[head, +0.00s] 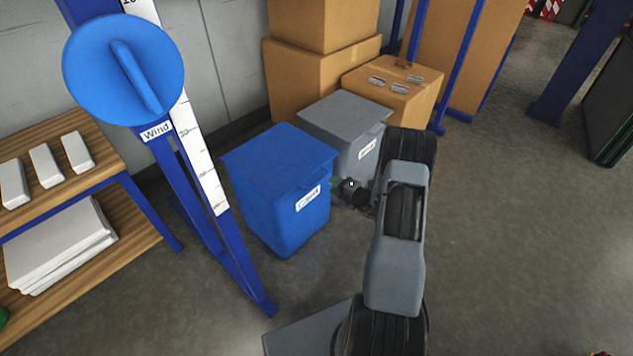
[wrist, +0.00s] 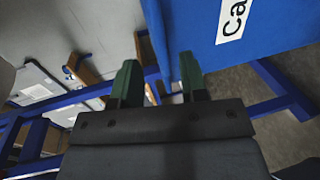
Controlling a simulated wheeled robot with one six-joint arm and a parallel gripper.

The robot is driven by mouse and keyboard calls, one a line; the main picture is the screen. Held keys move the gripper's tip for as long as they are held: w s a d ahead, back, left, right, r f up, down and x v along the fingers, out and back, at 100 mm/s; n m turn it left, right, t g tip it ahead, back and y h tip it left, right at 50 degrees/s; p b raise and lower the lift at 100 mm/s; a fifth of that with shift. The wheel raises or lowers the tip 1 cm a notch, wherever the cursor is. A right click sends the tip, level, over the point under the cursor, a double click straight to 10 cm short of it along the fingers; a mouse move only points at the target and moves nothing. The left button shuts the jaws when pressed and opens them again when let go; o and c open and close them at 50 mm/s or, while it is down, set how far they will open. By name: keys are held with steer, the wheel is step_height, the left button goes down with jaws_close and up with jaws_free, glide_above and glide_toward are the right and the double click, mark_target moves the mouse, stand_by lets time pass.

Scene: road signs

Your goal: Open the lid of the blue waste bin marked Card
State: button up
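The blue waste bin (head: 283,212) stands upright on the floor with its flat blue lid (head: 280,155) shut. A lip juts from the lid's front edge, above the white Card label (head: 308,199). My gripper (head: 337,187) is beside the bin's right front corner, near lid height; whether it touches the bin I cannot tell. In the wrist view my gripper (wrist: 158,80) shows two dark green fingers spread apart with nothing between them. The bin's blue face (wrist: 190,30) with part of its label (wrist: 234,18) is just beyond the right finger.
A grey lidded bin (head: 345,120) stands right behind the blue one. Cardboard boxes (head: 320,75) are stacked behind. A blue post with a round blue Wind disc (head: 122,70) stands close at the left, beside a wooden shelf (head: 100,255). Open floor (head: 520,230) lies to the right.

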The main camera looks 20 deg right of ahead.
steer(key=b+x, duration=0.2)
steer(key=x, duration=0.7)
steer(key=shift+a, duration=0.1)
steer(key=c, duration=0.5)
steer(key=shift+s+f, duration=0.1)
steer(key=shift+f, duration=0.05)
jaws_close()
